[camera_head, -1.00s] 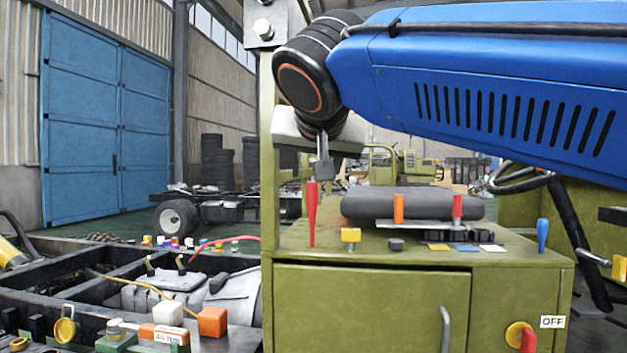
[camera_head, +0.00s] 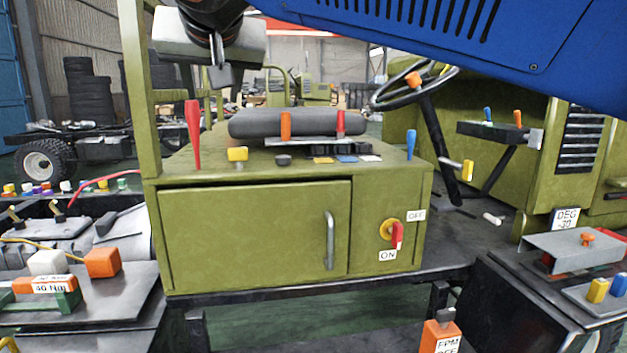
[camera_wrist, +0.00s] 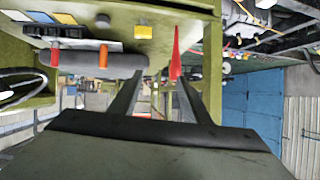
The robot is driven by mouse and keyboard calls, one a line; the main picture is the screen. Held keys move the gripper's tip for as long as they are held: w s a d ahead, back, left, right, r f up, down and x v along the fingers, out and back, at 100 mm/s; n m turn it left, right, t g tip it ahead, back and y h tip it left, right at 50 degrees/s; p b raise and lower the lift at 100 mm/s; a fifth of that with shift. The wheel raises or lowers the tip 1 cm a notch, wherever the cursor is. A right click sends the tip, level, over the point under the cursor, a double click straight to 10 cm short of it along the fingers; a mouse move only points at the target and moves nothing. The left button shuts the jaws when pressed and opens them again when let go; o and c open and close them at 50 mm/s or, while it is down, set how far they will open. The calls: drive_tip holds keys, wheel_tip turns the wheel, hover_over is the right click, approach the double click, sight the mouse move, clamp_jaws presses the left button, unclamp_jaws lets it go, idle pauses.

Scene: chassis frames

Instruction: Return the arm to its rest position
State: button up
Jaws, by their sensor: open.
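My blue arm (camera_head: 450,35) reaches across the top of the head view. My gripper (camera_head: 222,77) hangs at its end, at the upper left, above the green cabinet (camera_head: 250,235) and close to a red tapered lever (camera_head: 193,135). In the wrist view my gripper (camera_wrist: 155,85) shows two dark fingers spread apart with nothing between them. The red lever also shows in the wrist view (camera_wrist: 175,55), near the fingertips; I cannot tell whether they touch.
On the cabinet stand a yellow knob (camera_head: 237,154), a grey roll (camera_head: 295,122) and a blue lever (camera_head: 411,144). A red rotary switch (camera_head: 396,235) sits between OFF and ON labels. A steering wheel (camera_head: 415,88) is at right. An orange block (camera_head: 102,262) lies on the left chassis.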

drive_tip(key=w+d+f+g+h, duration=0.1)
drive_tip(key=d+f, duration=0.6)
drive_tip(key=d, duration=0.4)
drive_tip(key=w+d+f+m+g+h, duration=0.1)
drive_tip(key=d+f+h, duration=0.1)
drive_tip(key=d+f, duration=0.75)
drive_tip(key=d+f+g+h, duration=0.1)
drive_tip(key=d+f, duration=0.5)
drive_tip(key=d, duration=0.6)
drive_tip(key=s+d+f+m+g, duration=0.1)
drive_tip(key=s+d+f, duration=0.4)
drive_tip(key=f, duration=0.3)
drive_tip(key=s+d+f+g, duration=0.1)
drive_tip(key=s+d+f, duration=0.5)
drive_tip(key=f, duration=0.2)
drive_tip(key=s+d+f+m+g+h, duration=0.1)
drive_tip(key=s+d+f, duration=0.4)
drive_tip(key=f, duration=0.3)
drive_tip(key=shift+s+d+f+m+g, duration=0.2)
drive_tip(key=shift+s+f+m+g, duration=0.15)
drive_tip(key=shift+s, duration=0.25)
